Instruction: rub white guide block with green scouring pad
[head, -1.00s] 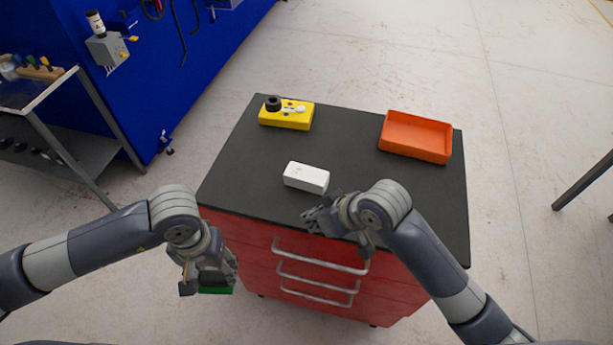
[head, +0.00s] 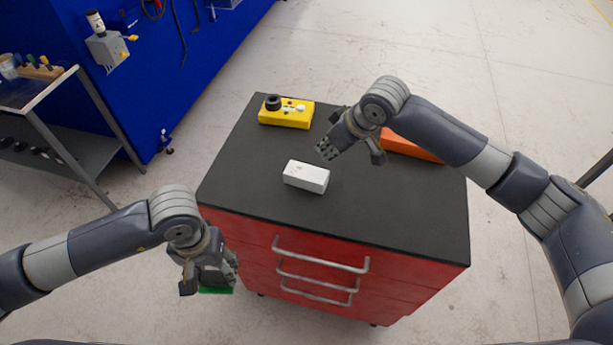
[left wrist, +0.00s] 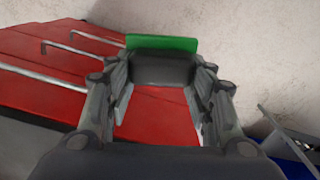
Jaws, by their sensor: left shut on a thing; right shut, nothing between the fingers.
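The white guide block (head: 306,177) lies on the black top of the red drawer cabinet, near its middle, with small dark marks on its upper face. My left gripper (head: 208,287) is shut on the green scouring pad (head: 217,290), low in front of the cabinet's left front corner and apart from the block. My right gripper (head: 350,160) is shut and empty, above the cabinet top, just to the right of and behind the block.
A yellow box (head: 287,113) with a black knob stands at the back left of the cabinet top (head: 400,215). An orange tray (head: 411,148) at the back right is partly hidden by my right arm. The front right of the top is clear.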

